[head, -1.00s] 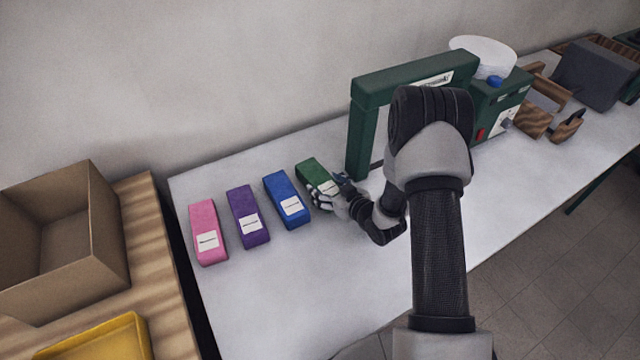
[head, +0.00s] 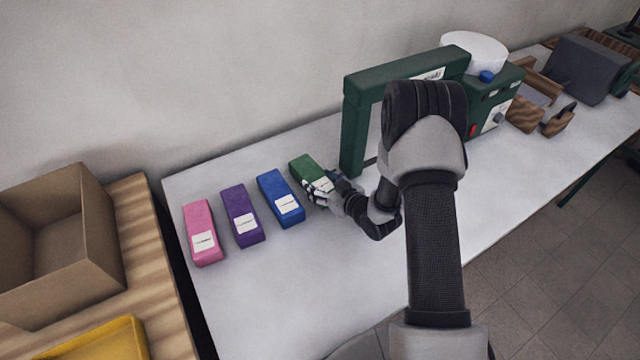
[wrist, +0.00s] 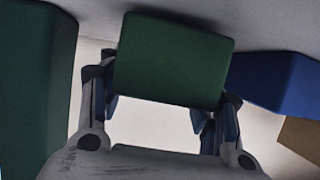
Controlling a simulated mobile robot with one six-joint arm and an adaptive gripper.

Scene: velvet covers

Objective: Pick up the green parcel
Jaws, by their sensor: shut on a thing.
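The green parcel (head: 308,166) is a small box with a white label, at the right end of a row of parcels on the white table. My gripper (head: 322,186) is at its near end, with the fingers on either side of it, and is shut on it. In the wrist view the parcel (wrist: 174,58) fills the top middle between the two fingers of my gripper (wrist: 160,104). The near end of the parcel is partly hidden by the fingers in the head view. I cannot tell whether it is clear of the table.
A blue parcel (head: 279,197), a purple parcel (head: 241,217) and a pink parcel (head: 202,232) lie to the left. A dark green machine frame (head: 354,130) stands close on the right. A cardboard box (head: 97,225) and a yellow tray (head: 128,340) are at far left. The table's front is clear.

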